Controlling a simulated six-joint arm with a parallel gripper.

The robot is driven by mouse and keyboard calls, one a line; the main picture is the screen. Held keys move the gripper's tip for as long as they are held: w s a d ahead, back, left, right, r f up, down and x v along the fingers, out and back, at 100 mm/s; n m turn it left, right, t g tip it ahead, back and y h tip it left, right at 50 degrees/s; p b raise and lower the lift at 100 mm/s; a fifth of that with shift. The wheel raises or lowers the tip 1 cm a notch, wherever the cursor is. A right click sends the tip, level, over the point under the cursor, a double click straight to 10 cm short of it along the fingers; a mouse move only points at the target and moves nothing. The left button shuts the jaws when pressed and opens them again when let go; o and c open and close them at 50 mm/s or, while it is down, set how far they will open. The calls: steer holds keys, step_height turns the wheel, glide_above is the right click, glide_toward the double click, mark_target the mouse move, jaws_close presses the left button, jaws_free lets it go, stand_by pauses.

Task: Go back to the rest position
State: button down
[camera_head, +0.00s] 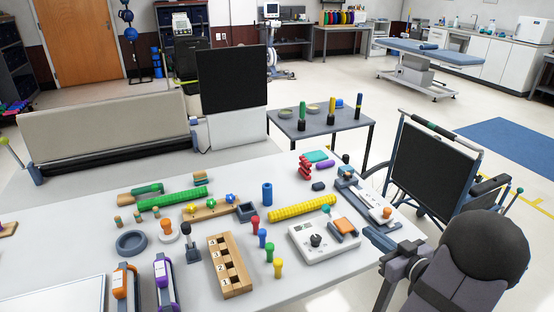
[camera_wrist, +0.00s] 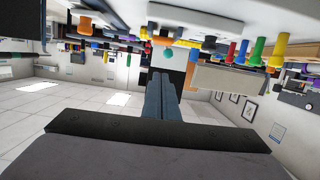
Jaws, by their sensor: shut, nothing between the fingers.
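My gripper (camera_head: 374,234) is at the lower right of the head view, beside the right edge of the table (camera_head: 330,292). Its blue-grey fingers point left toward the white control box (camera_head: 322,243) and appear apart from it. In the wrist view, the two fingers of my gripper (camera_wrist: 158,78) lie together with nothing between them. The wrist view is upside down, with the tabletop things along its top edge.
The table holds a wooden numbered block (camera_head: 229,265), a yellow ribbed bar (camera_head: 302,208), several coloured pegs and a grey device with an orange knob (camera_head: 387,213). A wheelchair (camera_head: 432,165) stands behind my arm. Floor is open beyond it at right.

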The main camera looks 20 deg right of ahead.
steer(key=s+d+f+m+g+h, duration=0.25)
steer(key=s+d+f+g, duration=0.2)
steer(key=s+f, duration=0.25)
steer(key=s+d+f+m+g+h, duration=0.2)
steer(key=s+d+f+g+h, duration=0.15)
steer(key=s+f+g, duration=0.35)
steer(key=s+a+f+m+g+y, duration=0.2)
steer(key=s, duration=0.3)
steer(key=s+a+f+m+g+y, duration=0.1)
steer(key=s+a+f+m+g, duration=0.15)
steer(key=s, duration=0.35)
steer(key=a+r+g+y+p, duration=0.15)
steer(key=a+r, duration=0.25)
steer(key=a, duration=0.5)
steer(key=a+r+g+y+p, duration=0.1)
steer(key=a+r+y+p, duration=0.2)
steer(key=a, duration=0.7)
steer(key=w+a+r+n+t+h+p, duration=0.25)
steer(key=w+a+r+n+p, duration=0.55)
steer(key=w+a+r, duration=0.7)
step_height(320, 180, down, 18)
steer(key=s+a+y+b, duration=0.1)
steer(key=s+a+b, duration=0.1)
steer(key=b, duration=1.8)
steer(key=shift+a+f+n+t, duration=0.15)
steer(key=shift+f+n+t, duration=0.15)
steer(key=shift+n, duration=0.1)
